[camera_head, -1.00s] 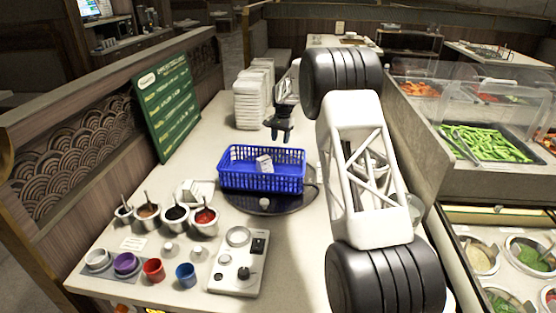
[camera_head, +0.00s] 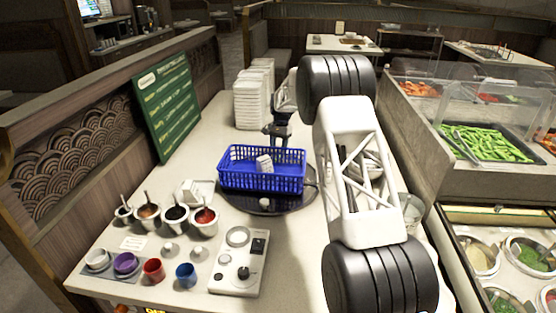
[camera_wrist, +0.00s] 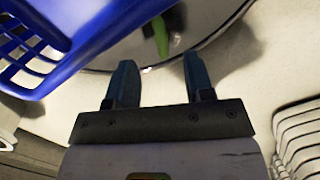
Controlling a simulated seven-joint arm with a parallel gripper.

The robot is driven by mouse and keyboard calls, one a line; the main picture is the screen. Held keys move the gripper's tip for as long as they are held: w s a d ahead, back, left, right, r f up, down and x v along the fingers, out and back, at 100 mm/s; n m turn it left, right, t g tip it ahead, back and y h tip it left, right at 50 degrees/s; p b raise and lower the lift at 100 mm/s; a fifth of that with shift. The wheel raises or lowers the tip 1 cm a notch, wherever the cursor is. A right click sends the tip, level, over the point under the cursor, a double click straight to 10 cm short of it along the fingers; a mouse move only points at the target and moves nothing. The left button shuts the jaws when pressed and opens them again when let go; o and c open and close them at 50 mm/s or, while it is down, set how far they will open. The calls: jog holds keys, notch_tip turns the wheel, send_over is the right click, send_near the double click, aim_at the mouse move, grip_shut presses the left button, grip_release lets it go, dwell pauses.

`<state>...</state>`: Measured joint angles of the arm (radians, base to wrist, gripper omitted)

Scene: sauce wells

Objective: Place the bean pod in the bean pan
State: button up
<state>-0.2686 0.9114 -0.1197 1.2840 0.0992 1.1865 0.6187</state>
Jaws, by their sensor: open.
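The green bean pod (camera_wrist: 161,38) shows in the wrist view on the glossy round turntable (camera_wrist: 205,22), near its rim. It lies just beyond my fingertips, roughly in line with the gap between them. My gripper (camera_wrist: 159,66) is open and empty. In the head view my gripper (camera_head: 278,143) points down just behind the blue basket, and the pod is hidden there. The bean pan (camera_head: 519,130), a dark pan full of green pods with tongs on it, sits in the counter at the right behind a clear guard.
The blue basket (camera_head: 235,178) stands on the turntable, close to my gripper; it holds a small pale item (camera_head: 264,163). White stacked containers (camera_head: 249,106) stand behind. Sauce pots (camera_head: 176,216), coloured cups (camera_head: 153,270) and a control box (camera_head: 236,262) fill the front left.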

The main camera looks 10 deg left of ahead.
jog(key=shift+f, duration=0.1)
jog(key=shift+s+a+f, duration=0.1)
jog(key=shift+f, duration=1.15)
jog(key=shift+s+f, duration=0.1)
jog(key=shift+f, duration=1.1)
jog(key=shift+c, duration=0.2)
grip_shut()
